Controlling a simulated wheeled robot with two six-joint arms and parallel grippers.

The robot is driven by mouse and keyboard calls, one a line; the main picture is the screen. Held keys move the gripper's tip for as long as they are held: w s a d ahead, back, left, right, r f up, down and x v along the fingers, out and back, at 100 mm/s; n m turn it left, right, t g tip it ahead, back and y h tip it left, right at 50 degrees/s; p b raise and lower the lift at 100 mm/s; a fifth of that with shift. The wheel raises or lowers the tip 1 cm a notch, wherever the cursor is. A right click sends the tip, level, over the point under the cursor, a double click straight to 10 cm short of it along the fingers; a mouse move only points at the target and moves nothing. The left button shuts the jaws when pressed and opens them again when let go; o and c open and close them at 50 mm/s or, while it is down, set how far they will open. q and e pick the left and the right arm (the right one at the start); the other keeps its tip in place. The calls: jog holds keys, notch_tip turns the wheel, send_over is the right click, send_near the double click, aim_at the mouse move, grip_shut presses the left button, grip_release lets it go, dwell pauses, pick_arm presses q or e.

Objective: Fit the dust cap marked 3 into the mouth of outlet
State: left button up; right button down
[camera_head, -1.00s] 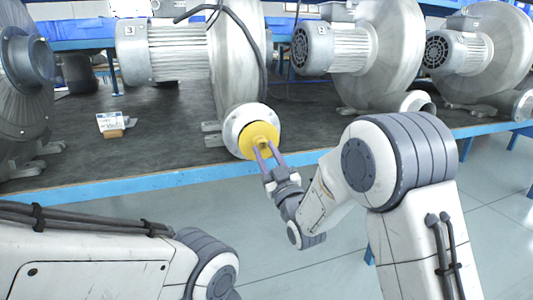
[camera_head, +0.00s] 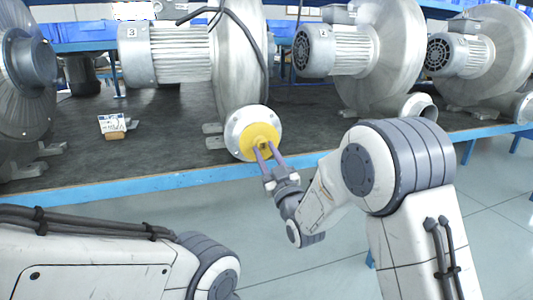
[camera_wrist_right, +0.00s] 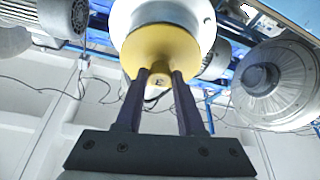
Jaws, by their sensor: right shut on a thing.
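A yellow dust cap (camera_head: 260,139) sits at the mouth of the flanged outlet (camera_head: 236,130) of the blower marked 3 (camera_head: 165,52). The cap covers most of the opening; I cannot tell how deep it sits. My right gripper (camera_head: 267,154) is shut on the cap's small central knob. In the right wrist view the cap (camera_wrist_right: 160,48) faces the camera, with the pale flange (camera_wrist_right: 193,12) behind it and the right gripper's fingers (camera_wrist_right: 158,83) on the knob. No number shows on the cap. My left arm enters at lower left; its gripper is out of the picture.
More blowers stand on the dark bench (camera_head: 165,130), one to the right (camera_head: 375,50) and one at the far left (camera_head: 25,80). A small card on a tan block (camera_head: 114,126) stands at left. The blue bench edge (camera_head: 150,182) runs below the outlet.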

jog(key=shift+w+a, duration=0.1)
jog(key=shift+w, duration=0.2)
dwell(0.4)
jog(key=shift+c, duration=2.2)
grip_release()
jog(key=v, duration=1)
jog(key=shift+s, duration=0.2)
jog(key=shift+f, duration=0.15)
